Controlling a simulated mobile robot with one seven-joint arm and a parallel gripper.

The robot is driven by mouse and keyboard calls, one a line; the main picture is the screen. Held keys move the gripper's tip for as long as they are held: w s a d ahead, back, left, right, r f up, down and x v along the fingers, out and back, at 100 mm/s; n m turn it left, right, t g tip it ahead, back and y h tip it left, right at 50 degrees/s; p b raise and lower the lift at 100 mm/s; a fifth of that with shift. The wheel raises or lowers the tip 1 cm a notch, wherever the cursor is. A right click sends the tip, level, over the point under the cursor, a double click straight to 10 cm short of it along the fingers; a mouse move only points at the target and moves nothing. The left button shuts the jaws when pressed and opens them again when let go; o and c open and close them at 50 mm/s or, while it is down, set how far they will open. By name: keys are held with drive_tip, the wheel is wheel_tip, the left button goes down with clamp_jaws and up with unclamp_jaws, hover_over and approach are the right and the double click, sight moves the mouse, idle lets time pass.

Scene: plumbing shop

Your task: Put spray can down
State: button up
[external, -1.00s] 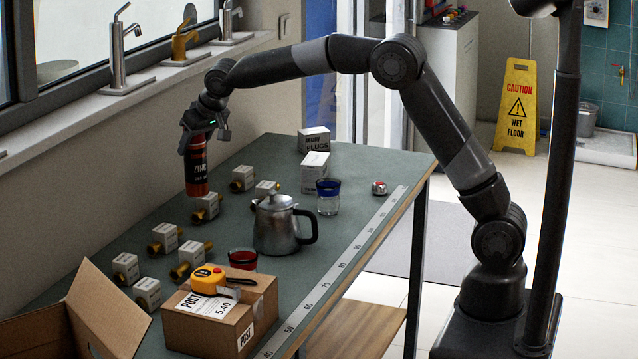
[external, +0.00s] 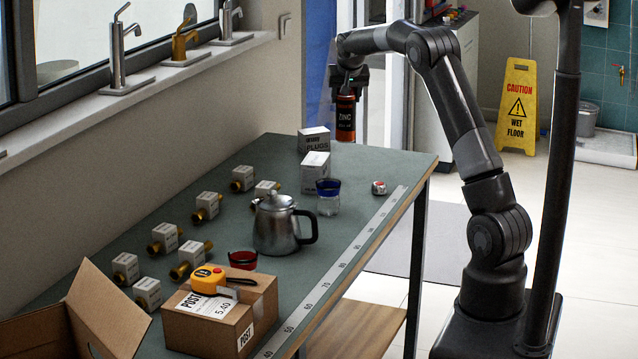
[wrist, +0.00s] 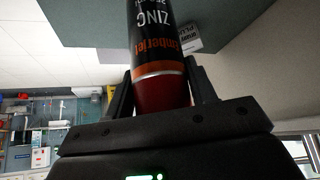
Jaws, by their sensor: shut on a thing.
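The spray can (external: 345,119) is black with an orange band and "ZINC" lettering. My gripper (external: 350,92) is shut on its red top end and holds it upright over the far right end of the green-topped table (external: 385,163). Whether its bottom touches the table is hard to tell. In the wrist view the can (wrist: 163,40) sits between both fingers of my gripper (wrist: 162,97), with the tabletop beyond it.
Two white boxes (external: 315,173) stand left of the can. A blue-rimmed glass (external: 328,198), a small red-topped item (external: 379,187) and a metal pot (external: 275,228) are nearer. Brass valves with tags (external: 207,205), a cardboard parcel (external: 222,318) and an open box (external: 105,315) fill the left and front.

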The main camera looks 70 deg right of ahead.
drive_tip(key=s+d+m+g, duration=0.1)
drive_tip(key=s+d+m, duration=0.2)
drive_tip(key=s+d, duration=1)
drive_tip(key=w+a+f, duration=0.3)
drive_tip(key=w+f, duration=0.7)
drive_tip(key=shift+f+h, duration=0.3)
drive_tip(key=shift+f, duration=0.05)
drive_tip(key=shift+a+f, duration=0.1)
drive_tip(key=o, duration=1.2)
drive_tip(key=shift+c, duration=0.2)
